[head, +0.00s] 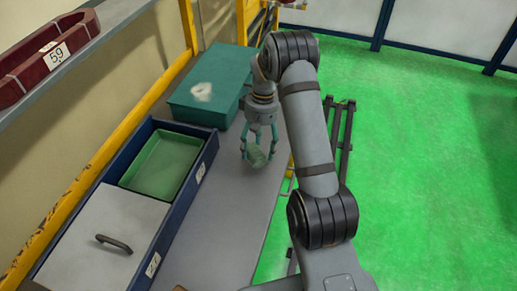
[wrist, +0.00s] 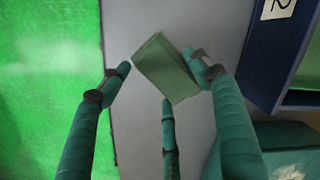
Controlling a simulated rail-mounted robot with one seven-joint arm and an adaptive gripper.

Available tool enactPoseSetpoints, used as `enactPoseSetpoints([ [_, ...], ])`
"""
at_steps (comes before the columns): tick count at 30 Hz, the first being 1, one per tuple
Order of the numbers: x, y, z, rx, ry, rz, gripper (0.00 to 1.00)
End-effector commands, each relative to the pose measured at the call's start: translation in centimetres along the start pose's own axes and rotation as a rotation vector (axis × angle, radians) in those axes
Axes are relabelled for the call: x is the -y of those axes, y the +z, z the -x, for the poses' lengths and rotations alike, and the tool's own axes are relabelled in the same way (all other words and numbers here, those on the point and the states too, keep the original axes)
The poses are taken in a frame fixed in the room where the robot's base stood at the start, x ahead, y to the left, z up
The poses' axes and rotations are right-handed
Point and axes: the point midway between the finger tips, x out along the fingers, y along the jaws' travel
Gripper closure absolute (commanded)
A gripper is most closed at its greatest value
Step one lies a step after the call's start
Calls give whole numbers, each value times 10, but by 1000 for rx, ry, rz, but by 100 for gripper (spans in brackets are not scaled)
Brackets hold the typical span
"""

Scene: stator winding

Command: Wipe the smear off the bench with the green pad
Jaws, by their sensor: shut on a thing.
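The green pad (head: 257,158) is a small block between the teal fingers of my gripper (head: 259,147). In the wrist view the pad (wrist: 166,68) sits tilted against the right finger, and the left fingertip looks a little apart from it. My gripper is shut on it above the grey bench (head: 228,215), near its right edge. I cannot tell whether the pad touches the bench. I cannot make out a smear on the bare bench top. A whitish patch (head: 202,91) shows on the teal box (head: 228,72) behind my gripper.
A dark blue tray (head: 187,192) on the left holds a green bin (head: 160,166) and a pale lid (head: 95,235) with a handle. A red holder (head: 45,60) lies on the upper-left shelf. Green floor (head: 420,150) lies right of the bench.

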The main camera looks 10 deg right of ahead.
Motion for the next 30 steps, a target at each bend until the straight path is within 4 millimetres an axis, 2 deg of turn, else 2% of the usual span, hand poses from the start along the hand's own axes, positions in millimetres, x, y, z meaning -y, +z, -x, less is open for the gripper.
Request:
enactPoseSetpoints([
  [1, 1, 0, 8, -1, 0, 1, 66],
  [10, 6, 3, 32, 1, 0, 2, 66],
  [30, 6, 3, 34, 0, 0, 2, 66],
])
